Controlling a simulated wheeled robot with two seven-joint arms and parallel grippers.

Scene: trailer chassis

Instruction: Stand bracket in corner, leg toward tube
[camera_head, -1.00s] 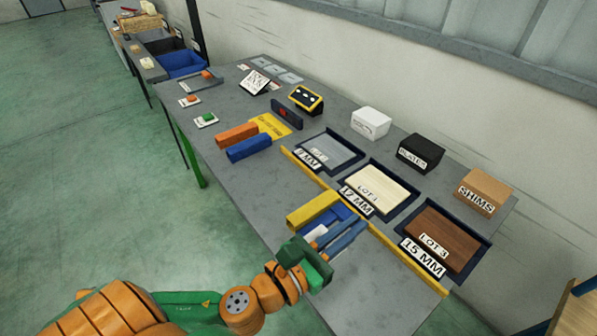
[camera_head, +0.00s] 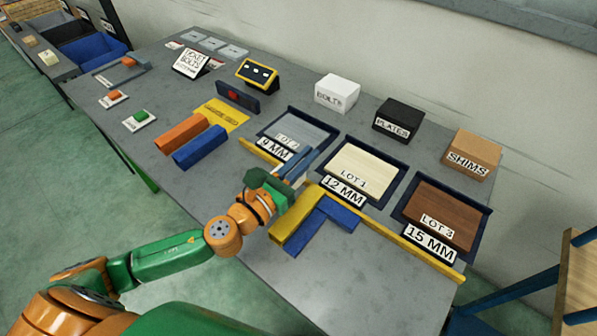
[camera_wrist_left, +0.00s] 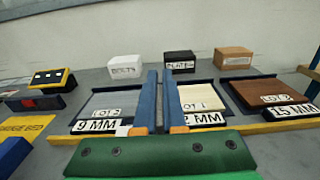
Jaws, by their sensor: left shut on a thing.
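A yellow tube (camera_head: 296,222) and a shorter blue tube (camera_head: 340,213) lie on the table and meet in a corner. My left gripper (camera_head: 306,160) is above the table near the yellow rail, by the 9 mm and 12 mm trays, to the upper left of that corner. In the left wrist view its blue fingers (camera_wrist_left: 159,88) are nearly together on a thin greyish piece (camera_wrist_left: 159,112), which I take for the bracket. It is mostly hidden, so its shape and leg direction cannot be told. My right gripper is not in view.
A yellow rail (camera_head: 405,249) runs before the 9 mm (camera_head: 322,127), 12 mm (camera_head: 400,175) and 15 mm (camera_head: 484,222) trays. Orange (camera_head: 181,133) and blue (camera_head: 200,147) blocks lie left. Boxes stand behind. The front right tabletop is clear.

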